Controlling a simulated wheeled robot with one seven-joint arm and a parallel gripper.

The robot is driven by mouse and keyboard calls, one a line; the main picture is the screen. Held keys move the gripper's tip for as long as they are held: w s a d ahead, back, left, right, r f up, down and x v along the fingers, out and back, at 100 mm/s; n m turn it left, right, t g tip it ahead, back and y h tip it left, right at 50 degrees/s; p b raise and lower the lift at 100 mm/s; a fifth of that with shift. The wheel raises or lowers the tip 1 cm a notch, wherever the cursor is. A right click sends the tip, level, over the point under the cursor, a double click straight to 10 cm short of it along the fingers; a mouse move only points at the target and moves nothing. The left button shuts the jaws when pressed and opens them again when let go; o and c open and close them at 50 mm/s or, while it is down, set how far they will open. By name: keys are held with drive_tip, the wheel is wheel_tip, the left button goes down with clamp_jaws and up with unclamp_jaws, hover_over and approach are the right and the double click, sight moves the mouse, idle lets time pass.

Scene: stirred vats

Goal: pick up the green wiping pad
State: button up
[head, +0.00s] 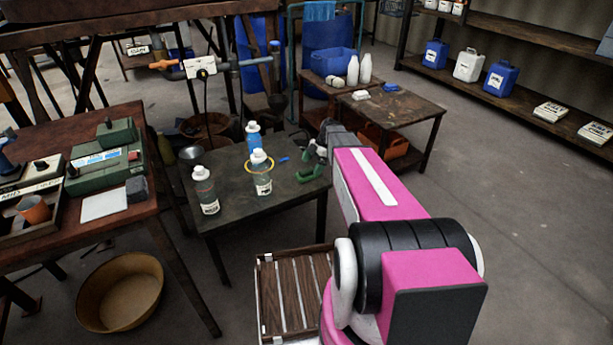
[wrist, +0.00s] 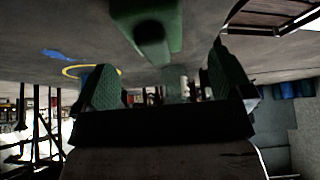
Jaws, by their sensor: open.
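The green wiping pad (head: 309,174) lies on the dark table (head: 228,217) near its right edge in the head view. In the wrist view the pad (wrist: 148,24) is a green block at top centre, a dark round patch on its near end. My gripper (head: 319,151) is just behind the pad in the head view, by the same table edge. In the wrist view my gripper (wrist: 160,62) has its green fingers wide apart, with nothing held between them. The pad lies beyond the fingertips; I cannot tell the exact gap.
A small blue item (head: 284,159) lies nearby. A side table (head: 405,116) stands behind, and a slatted crate (head: 284,290) stands in front. Floor at right is clear.

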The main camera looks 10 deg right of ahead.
drive_tip(key=x, duration=0.5)
drive_tip(key=shift+w+a, duration=0.1)
drive_tip(key=shift+w, duration=0.1)
drive_tip(key=c, duration=1.1)
wheel_tip(320, 180, up, 10)
drive_tip(key=shift+f, duration=0.15)
wheel_tip(320, 180, up, 9)
drive_tip(key=s+m+t, duration=0.1)
drive_tip(key=m+t, duration=0.4)
drive_tip(key=m, duration=0.5)
wheel_tip(320, 180, up, 11)
drive_tip(key=m+t+h, duration=0.3)
drive_tip(key=m+h, duration=0.3)
drive_tip(key=m, duration=0.6)
hover_over(308, 169)
drive_tip(key=s, duration=0.3)
drive_tip(key=shift+s+a, duration=0.2)
drive_tip(key=shift+a, duration=0.2)
